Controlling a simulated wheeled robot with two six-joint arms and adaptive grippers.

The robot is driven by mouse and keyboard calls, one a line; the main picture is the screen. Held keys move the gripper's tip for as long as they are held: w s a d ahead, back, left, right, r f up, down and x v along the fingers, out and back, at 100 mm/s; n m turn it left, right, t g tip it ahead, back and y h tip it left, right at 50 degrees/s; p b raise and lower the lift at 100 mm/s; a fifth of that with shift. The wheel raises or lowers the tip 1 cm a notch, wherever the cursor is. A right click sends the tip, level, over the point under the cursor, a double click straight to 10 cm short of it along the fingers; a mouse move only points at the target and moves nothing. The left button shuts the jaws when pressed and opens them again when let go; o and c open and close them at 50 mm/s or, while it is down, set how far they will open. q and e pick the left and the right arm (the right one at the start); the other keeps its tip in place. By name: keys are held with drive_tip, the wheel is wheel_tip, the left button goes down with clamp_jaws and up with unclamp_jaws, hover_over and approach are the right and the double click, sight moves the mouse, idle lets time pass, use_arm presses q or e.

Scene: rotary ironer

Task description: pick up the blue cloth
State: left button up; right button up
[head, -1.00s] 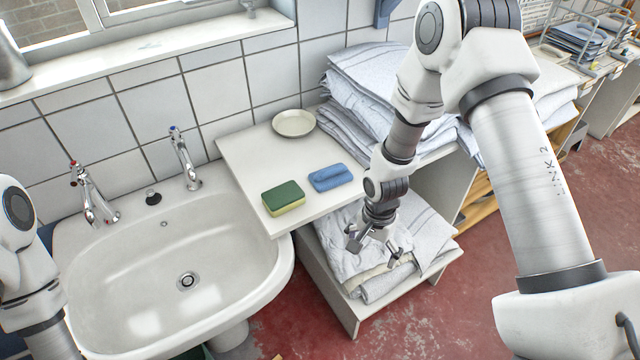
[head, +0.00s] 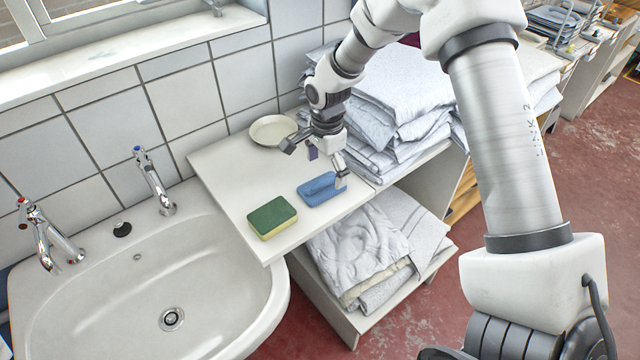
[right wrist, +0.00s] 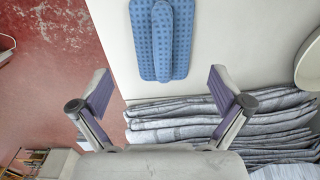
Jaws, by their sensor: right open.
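The blue cloth (head: 317,190) lies folded on the white shelf top, to the right of a green and yellow sponge (head: 272,217). In the right wrist view the cloth (right wrist: 162,40) shows a dotted weave and a rolled fold, ahead of the fingers. My right gripper (head: 314,164) is above the shelf top beside the cloth, one fingertip overlapping the cloth's right end in the head view. In the right wrist view the right gripper (right wrist: 157,92) has its fingers wide apart with nothing between them. My left gripper is out of view.
A pale round dish (head: 271,130) stands behind on the shelf top (head: 235,172). Stacked folded linens (head: 400,95) rise at the right, close to my right gripper. More linens (head: 365,245) fill the lower shelf. A white sink (head: 120,290) is at the left.

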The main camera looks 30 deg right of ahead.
sight(326, 179)
drive_tip(key=f, duration=0.3)
drive_tip(key=shift+w+f, duration=0.1)
drive_tip(key=shift+w, duration=0.1)
drive_tip(key=shift+w+f, duration=0.2)
drive_tip(key=shift+f, duration=0.1)
drive_tip(key=shift+s+r, duration=0.2)
drive_tip(key=shift+s, duration=0.05)
drive_tip(key=c, duration=0.7)
drive_tip(key=shift+s, duration=0.1)
drive_tip(key=c, duration=1.2)
drive_tip(key=shift+f, duration=0.1)
